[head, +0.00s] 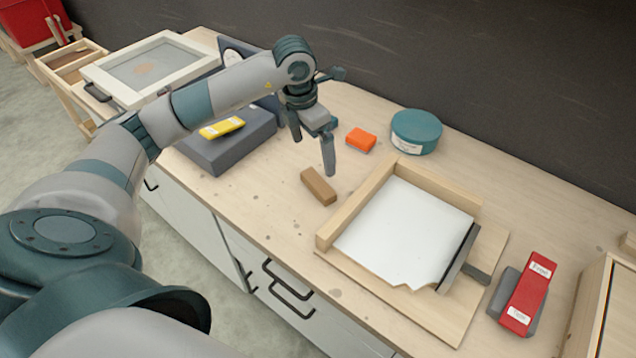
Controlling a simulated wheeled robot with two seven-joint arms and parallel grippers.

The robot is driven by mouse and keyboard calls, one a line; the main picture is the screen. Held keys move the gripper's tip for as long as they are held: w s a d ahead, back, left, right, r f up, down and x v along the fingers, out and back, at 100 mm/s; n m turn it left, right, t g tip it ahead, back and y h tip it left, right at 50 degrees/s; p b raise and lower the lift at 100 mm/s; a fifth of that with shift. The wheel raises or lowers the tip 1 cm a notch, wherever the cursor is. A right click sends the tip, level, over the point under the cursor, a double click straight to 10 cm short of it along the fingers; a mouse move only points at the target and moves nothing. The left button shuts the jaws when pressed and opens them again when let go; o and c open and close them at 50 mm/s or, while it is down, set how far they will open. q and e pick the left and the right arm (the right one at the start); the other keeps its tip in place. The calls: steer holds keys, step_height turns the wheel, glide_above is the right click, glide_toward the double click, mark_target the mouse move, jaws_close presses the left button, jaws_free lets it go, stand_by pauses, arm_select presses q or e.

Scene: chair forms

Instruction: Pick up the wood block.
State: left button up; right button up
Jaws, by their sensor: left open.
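The wood block (318,186) is a small brown bar lying on the wooden worktop, left of the wooden frame's corner. My left gripper (312,156) hangs above and slightly behind the block, with its fingers pointing down. Its fingers are spread apart and nothing is between them. One fingertip appears close over the block's far end in the picture; I cannot tell the exact height gap. My right gripper is not in view.
A wooden frame (357,207) with a white sheet stands right of the block. Behind are an orange block (361,139) and a teal round tin (416,131). A grey box (215,155) bears a yellow item (222,128). A red item (529,293) lies right. Bare worktop lies before the block.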

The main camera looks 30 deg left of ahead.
arm_select(q)
steer(key=p, duration=0.2)
glide_above(318, 183)
steer(key=f, duration=0.6)
steer(key=shift+s+a+f, duration=0.1)
steer(key=shift+s+f, duration=0.15)
steer(key=shift+s, duration=0.05)
steer(key=shift+f, duration=0.4)
steer(key=shift+f+p, duration=0.9)
steer(key=shift+p, duration=0.15)
step_height(318, 183, down, 2)
steer(key=shift+w+f+p, duration=0.1)
steer(key=shift+w+p, duration=0.05)
steer(key=shift+p, duration=0.35)
steer(key=shift+w+f, duration=0.1)
steer(key=shift+f, duration=0.5)
